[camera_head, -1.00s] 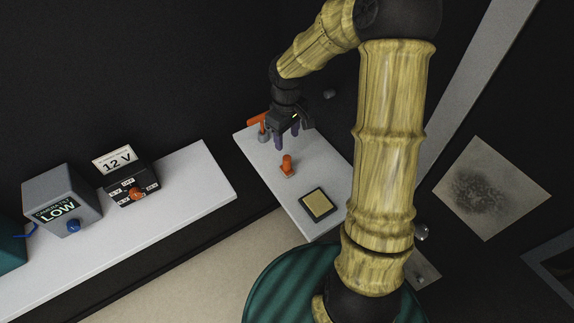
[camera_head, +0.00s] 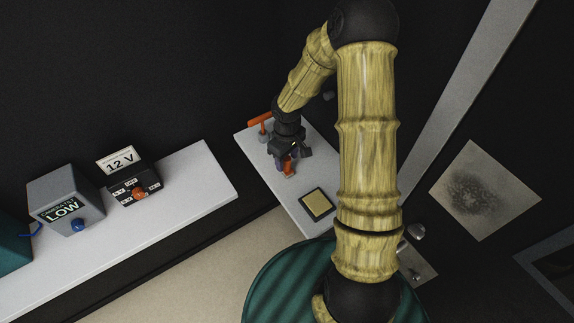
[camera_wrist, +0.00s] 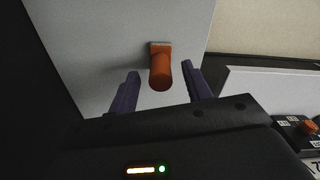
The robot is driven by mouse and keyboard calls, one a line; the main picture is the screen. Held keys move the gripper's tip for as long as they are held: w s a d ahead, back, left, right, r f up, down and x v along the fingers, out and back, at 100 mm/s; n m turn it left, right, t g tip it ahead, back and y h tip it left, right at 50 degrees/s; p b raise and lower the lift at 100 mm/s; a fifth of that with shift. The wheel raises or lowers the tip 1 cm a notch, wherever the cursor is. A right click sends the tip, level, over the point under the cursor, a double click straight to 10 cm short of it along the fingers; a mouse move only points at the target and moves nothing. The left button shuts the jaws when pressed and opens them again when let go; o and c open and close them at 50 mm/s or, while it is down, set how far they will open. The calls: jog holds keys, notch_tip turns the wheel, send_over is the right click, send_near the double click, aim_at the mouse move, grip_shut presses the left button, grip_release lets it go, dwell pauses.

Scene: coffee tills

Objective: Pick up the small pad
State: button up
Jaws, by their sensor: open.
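My gripper (camera_head: 284,165) is open, pointing down over the narrow white shelf. A small orange piece, an upright rounded handle on a flat base (camera_head: 289,170), stands below it. In the wrist view the orange handle (camera_wrist: 161,72) sits between the two purple fingers, with a gap visible on each side. The base is partly hidden by the handle there. A tan square in a black frame (camera_head: 318,204) lies flat on the shelf nearer me. I cannot tell for certain which of these is the small pad.
A larger orange-handled thing (camera_head: 259,119) stands at the shelf's far end, close behind my gripper. A longer white shelf (camera_head: 205,180) at left holds a grey box reading LOW (camera_head: 65,200) and a black 12 V box (camera_head: 130,180). The shelf between the orange piece and tan square is clear.

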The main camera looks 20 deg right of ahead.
jog(key=shift+f, duration=1.2)
jog(key=c, duration=1.1)
